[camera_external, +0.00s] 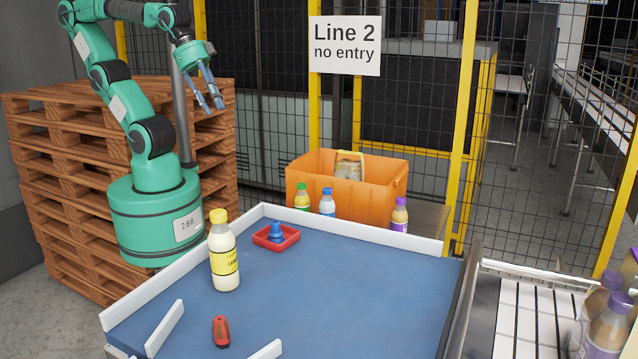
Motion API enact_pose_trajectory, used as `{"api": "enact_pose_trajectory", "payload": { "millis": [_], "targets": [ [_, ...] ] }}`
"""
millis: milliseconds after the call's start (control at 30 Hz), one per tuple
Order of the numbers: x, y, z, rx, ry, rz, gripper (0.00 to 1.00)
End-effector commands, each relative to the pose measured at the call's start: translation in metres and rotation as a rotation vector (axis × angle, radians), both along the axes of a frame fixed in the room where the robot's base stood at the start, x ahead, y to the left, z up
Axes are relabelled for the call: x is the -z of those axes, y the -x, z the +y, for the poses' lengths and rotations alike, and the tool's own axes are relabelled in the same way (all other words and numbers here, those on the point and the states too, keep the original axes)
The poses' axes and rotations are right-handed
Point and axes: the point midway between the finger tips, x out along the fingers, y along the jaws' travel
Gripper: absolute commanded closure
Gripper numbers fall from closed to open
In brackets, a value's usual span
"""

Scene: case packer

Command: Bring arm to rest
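My green arm (125,95) stands at the left behind the blue table, bent upward. My gripper (213,92) hangs in the air at the upper left, in front of the pallets and above the table's far side. Its grey fingers point down and are spread apart, with nothing visible between them. It is clear of every object on the table.
A yellow-capped bottle (224,262), a red tray (268,244) holding a blue piece (276,231), and a red-and-black tool (221,331) are on the blue table (350,285). An orange crate (370,195) and several bottles stand beyond its white rim. Stacked pallets (55,165) rise behind my arm.

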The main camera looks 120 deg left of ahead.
Motion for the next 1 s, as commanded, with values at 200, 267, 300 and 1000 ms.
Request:
{"api": "enact_pose_trajectory", "payload": {
  "millis": [200,267,300,1000],
  "targets": [
    [0.045,0.000,0.000,0.000,0.000,0.000,0.70],
    [0.054,0.000,0.000,0.000,0.000,0.000,0.70],
    [0.059,0.000,0.000,0.000,0.000,0.000,0.70],
    [0.075,0.000,0.000,0.000,0.000,0.000,0.70]
  ]
}}
